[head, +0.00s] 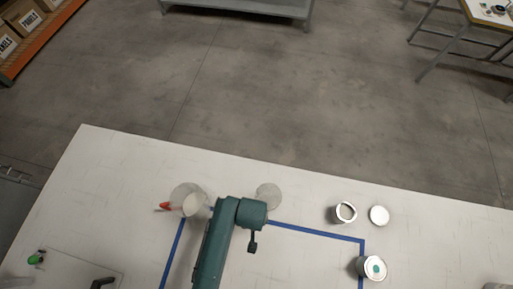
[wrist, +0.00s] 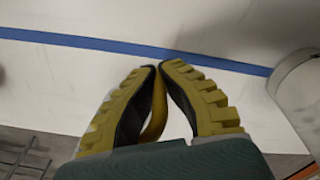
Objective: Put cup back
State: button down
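A small pale cup (head: 194,204) stands at the blue tape's upper left corner in the head view, beside my arm. A translucent round item (head: 182,194) is right behind it, partly covered by it. In the head view my arm hides my fingers.
Blue tape (head: 310,231) marks an area on the white table (head: 110,190). An open can (head: 345,213), a white disc (head: 379,215) and a can with a teal spot (head: 373,268) are on the right. A clear round item (head: 268,195) lies behind my arm; a red-tipped item (head: 165,206) is left.

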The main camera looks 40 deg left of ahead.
jog(key=shift+f, duration=1.9)
jog(key=shift+f, duration=0.2)
jog(key=c, duration=1.2)
grip_release()
jog(key=shift+c, duration=0.2)
notch_tip(320, 180, up, 12)
jog(key=p, duration=0.1)
jog(key=shift+s+d+r, duration=0.15)
jog(key=shift+s+r, duration=0.05)
jog(key=shift+s, duration=0.05)
